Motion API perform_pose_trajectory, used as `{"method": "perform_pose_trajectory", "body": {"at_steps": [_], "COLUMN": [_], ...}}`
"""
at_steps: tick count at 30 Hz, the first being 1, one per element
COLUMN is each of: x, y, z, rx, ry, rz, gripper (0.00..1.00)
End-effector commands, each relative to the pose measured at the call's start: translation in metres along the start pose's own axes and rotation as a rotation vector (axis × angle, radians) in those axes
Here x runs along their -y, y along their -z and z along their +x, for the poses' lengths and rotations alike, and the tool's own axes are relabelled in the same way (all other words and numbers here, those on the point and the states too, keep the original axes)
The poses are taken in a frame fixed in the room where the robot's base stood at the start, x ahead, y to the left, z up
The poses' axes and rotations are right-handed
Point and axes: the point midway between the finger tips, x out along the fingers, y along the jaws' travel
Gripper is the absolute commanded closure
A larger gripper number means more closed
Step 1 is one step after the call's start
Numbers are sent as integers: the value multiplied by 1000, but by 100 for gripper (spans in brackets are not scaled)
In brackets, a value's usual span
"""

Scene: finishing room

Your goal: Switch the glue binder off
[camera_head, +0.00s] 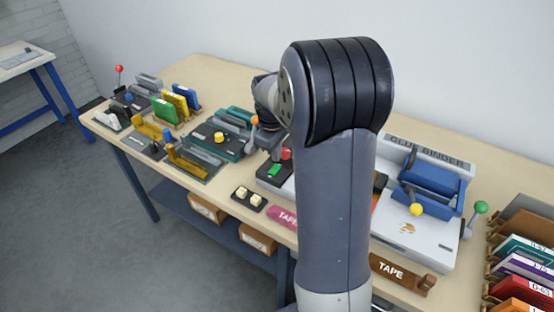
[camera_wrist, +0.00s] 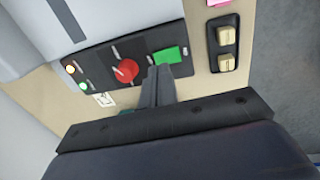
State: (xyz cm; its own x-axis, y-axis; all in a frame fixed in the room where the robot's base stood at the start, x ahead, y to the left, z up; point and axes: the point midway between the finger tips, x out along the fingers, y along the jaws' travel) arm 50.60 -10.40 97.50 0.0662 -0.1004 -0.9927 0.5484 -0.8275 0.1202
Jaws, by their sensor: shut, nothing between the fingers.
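The glue binder (camera_head: 416,233), a pale machine lettered GLUE BINDER with a blue clamp, stands on the bench at right, partly hidden by my arm. A dark control panel with a green switch (camera_head: 274,170) and a red knob (camera_head: 286,154) shows left of my arm. In the wrist view the panel (camera_wrist: 96,70) adjoins a pale machine body. It carries the red knob (camera_wrist: 125,71), the green switch (camera_wrist: 169,55) and two lit lamps, yellow and green. My gripper (camera_wrist: 162,72) is shut and empty, its tips close to the green switch; contact cannot be told.
A brown TAPE holder (camera_head: 402,274) lies at the front edge. Several tools crowd the bench's left; a file rack (camera_head: 520,262) stands at right.

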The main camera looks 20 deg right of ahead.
Motion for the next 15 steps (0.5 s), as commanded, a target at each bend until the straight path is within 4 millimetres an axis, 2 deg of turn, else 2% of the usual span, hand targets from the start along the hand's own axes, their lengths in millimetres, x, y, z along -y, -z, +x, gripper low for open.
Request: {"method": "perform_pose_trajectory", "body": {"at_steps": [3,6,15], "x": [0,0,0], "y": [-1,0,0], "z": [19,29,37], "rx": [3,1,0], "ry": [3,1,-1], "rz": [1,1,1], "gripper": [100,100,100]}}
